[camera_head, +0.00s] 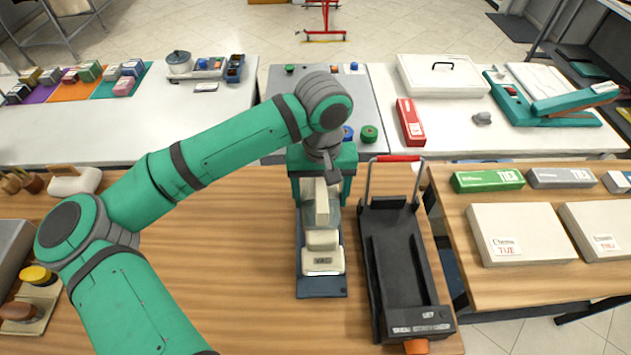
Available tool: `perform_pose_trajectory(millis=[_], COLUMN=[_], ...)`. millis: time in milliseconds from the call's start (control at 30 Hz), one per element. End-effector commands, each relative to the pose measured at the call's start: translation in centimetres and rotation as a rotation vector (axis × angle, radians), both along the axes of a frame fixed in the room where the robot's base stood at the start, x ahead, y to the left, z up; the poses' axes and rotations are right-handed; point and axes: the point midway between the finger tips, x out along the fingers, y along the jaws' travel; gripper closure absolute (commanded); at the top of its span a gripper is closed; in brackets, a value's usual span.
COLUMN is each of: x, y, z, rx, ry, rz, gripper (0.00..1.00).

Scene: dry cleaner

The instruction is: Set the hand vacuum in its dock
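The hand vacuum (322,240) is a cream body with a "VAC" label at its near end. It is at the middle of the wooden table, over a dark blue base plate (322,291) that looks like the dock. I cannot tell whether the vacuum rests fully on the plate or is slightly above it. My gripper (322,190) points down at the far, upper part of the vacuum. My green wrist and hand cover that end, and the fingertips are not clear, so I cannot see whether they hold it.
A black cart-like frame (402,262) with a red handle lies close on the right. Boxes (520,234) stand on the right table. A tray with yellow and brown pieces (32,300) is at far left.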

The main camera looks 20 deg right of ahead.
Motion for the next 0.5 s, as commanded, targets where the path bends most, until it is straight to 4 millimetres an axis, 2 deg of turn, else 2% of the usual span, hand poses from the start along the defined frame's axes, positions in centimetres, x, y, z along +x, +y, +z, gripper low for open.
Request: perform_pose_trajectory(millis=[167, 500], x=[0.0, 0.0], y=[-0.1, 0.2], z=[-0.6, -3.1], rx=[0.0, -0.001], ry=[0.0, 0.001], rz=[-0.001, 0.005], gripper=[0.55, 0.55])
